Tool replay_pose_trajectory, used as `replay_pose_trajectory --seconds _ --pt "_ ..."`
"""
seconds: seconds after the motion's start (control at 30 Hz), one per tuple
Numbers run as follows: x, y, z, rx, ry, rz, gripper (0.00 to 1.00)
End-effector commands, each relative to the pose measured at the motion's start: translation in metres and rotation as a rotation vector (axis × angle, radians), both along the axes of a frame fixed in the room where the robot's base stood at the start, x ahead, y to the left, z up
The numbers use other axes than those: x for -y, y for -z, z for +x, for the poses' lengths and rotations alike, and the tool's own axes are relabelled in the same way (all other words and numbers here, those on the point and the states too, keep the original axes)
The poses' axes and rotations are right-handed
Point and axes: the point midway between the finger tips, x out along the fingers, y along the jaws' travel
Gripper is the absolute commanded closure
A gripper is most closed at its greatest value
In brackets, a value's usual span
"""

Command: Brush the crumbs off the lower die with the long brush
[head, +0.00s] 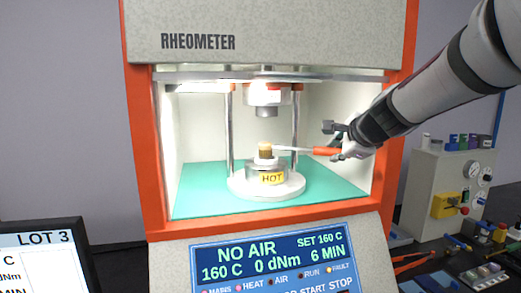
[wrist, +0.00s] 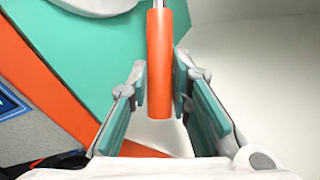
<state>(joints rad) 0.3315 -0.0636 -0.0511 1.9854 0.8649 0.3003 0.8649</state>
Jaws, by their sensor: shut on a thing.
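My gripper (head: 343,142) reaches into the rheometer chamber from the right, shut on the orange handle of the long brush (head: 326,151). In the wrist view the brush (wrist: 158,65) stands between the two teal finger pads, its metal shaft running up out of the picture. In the head view the shaft points left and its tan bristle head (head: 265,149) is over the lower die (head: 266,171). The die carries a yellow HOT label and sits on a white round base. I cannot make out crumbs. Whether the bristles touch the die is unclear.
The upper die (head: 266,95) hangs above between two metal columns. The orange chamber frame (head: 386,150) borders the opening close to my arm. A teal floor (head: 205,178) lies around the base. The display (head: 272,259) reads NO AIR. A grey box and tools stand at right.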

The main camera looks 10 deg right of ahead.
Motion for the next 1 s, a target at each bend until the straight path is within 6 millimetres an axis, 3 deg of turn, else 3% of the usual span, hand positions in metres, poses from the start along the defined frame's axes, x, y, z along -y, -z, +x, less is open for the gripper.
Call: replay_pose_trajectory --seconds 0.27,0.73,1.0 --pt "0.0 0.0 0.003 0.002 0.0 0.0 1.0" --pt "0.0 0.001 -0.024 0.0 0.0 0.0 1.0" --pt "0.0 0.002 -0.019 -0.001 0.0 0.0 1.0"
